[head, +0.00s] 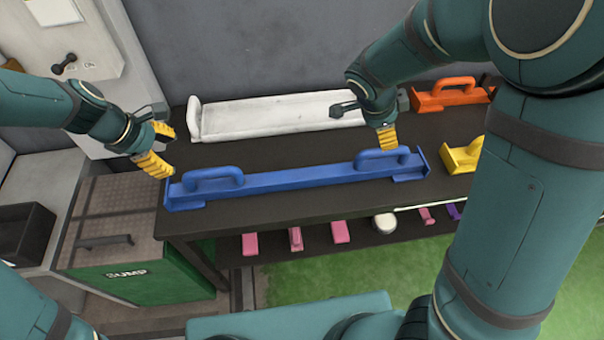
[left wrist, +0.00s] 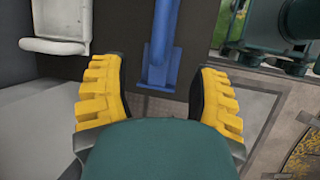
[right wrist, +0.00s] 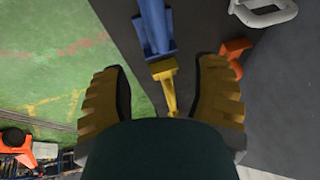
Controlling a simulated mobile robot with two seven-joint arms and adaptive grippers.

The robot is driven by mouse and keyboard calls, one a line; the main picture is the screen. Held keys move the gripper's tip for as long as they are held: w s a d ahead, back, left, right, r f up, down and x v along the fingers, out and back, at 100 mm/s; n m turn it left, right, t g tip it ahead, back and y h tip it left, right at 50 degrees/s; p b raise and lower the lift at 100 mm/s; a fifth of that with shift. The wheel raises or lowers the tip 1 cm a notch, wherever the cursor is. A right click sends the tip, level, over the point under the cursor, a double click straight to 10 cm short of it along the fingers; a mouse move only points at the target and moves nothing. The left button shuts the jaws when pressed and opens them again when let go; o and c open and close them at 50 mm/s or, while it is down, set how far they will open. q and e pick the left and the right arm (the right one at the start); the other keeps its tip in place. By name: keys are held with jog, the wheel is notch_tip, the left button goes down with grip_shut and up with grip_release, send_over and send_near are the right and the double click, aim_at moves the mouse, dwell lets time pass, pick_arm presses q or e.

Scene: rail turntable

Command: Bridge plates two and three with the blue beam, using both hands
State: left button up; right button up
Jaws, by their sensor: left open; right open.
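The blue beam (head: 295,180) lies along the front of a dark table, with a raised handle near each end. Its end also shows in the left wrist view (left wrist: 154,76), beyond and between the fingertips. My left gripper (head: 158,150) is open and empty, above and just left of the beam's left end. My right gripper (head: 387,138) is open, its yellow fingers close to the right handle (head: 384,163); the head view does not show whether they touch it. The right wrist view shows the beam's end (right wrist: 156,28) ahead of the fingers. I cannot identify plates two and three.
A long white tray (head: 268,116) lies behind the beam. An orange handled piece (head: 455,95) and a yellow piece (head: 461,156) are at the right. Several pink pieces (head: 340,232) sit on a lower shelf. A green-fronted box (head: 150,283) stands left of the table.

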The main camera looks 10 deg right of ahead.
aim_at(203, 172)
pick_arm(q)
jog(key=shift+f, duration=0.1)
jog(key=x, duration=1.3)
jog(key=shift+d+f, duration=0.15)
jog(key=shift+f, duration=0.15)
pick_arm(e)
jog(key=x, duration=1.3)
jog(key=shift+d+f, duration=0.15)
jog(key=shift+f, duration=0.25)
pick_arm(q)
grip_shut()
pick_arm(e)
grip_shut()
pick_arm(q)
jog(key=shift+r, duration=0.1)
pick_arm(e)
jog(key=shift+r, duration=0.1)
